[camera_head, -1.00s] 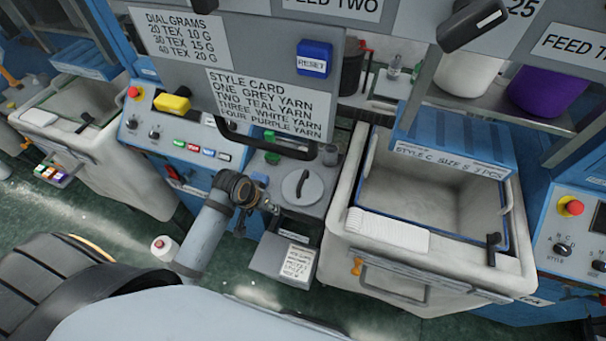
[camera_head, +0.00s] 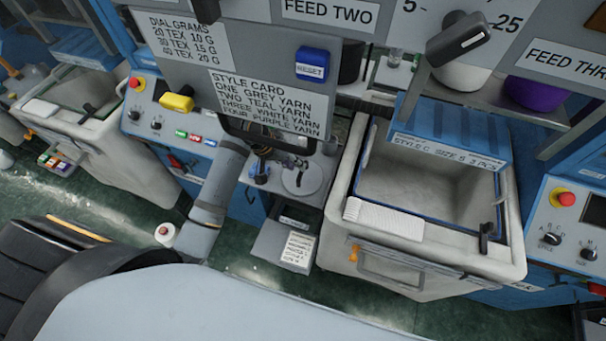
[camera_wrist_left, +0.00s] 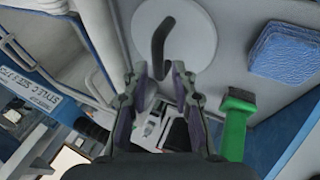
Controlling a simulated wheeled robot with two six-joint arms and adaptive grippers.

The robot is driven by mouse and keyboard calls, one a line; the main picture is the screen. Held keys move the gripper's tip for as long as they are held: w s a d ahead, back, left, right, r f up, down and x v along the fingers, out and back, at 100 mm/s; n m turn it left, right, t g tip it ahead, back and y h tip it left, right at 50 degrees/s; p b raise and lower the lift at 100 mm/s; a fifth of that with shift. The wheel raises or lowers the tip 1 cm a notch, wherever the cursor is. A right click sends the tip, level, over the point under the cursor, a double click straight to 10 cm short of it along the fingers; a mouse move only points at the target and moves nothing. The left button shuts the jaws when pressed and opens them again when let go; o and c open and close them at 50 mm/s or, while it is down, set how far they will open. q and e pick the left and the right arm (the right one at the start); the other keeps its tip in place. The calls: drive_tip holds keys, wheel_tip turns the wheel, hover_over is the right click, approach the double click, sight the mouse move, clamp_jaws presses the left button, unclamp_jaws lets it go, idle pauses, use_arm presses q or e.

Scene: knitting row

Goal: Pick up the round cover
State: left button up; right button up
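The round cover (camera_head: 309,181) is a pale grey disc with a dark curved handle, on the grey worktop of the machine. In the left wrist view the cover (camera_wrist_left: 196,38) lies just beyond my fingertips, its handle (camera_wrist_left: 158,38) in line with the gap between them. My left gripper (camera_head: 292,163) is over the cover's far left part in the head view and hides some of it. In the left wrist view my left gripper (camera_wrist_left: 158,72) is open with nothing between its fingers. I cannot tell whether it touches the handle. My right gripper is not in view.
A green-handled item (camera_wrist_left: 236,122) and a blue pad (camera_wrist_left: 286,50) sit right of the gripper in the wrist view. The style card panel (camera_head: 268,103) overhangs my arm. A deep bin (camera_head: 420,190) stands right of the worktop, and a labelled box (camera_head: 268,240) sits below.

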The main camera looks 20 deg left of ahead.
use_arm(q)
drive_tip(key=shift+f, duration=0.1)
drive_tip(key=shift+w+d+f+p, duration=0.25)
drive_tip(key=shift+d+f+p, duration=0.15)
drive_tip(key=shift+f+p, duration=0.15)
drive_tip(key=shift+w+d+f+p, duration=0.25)
drive_tip(key=shift+d+f+p, duration=0.15)
drive_tip(key=shift+p, duration=0.1)
drive_tip(key=x, duration=0.2)
drive_tip(key=shift+w+f, duration=0.1)
drive_tip(key=shift+f, duration=0.2)
drive_tip(key=shift+a, duration=0.1)
clamp_jaws()
drive_tip(key=shift+r, duration=0.1)
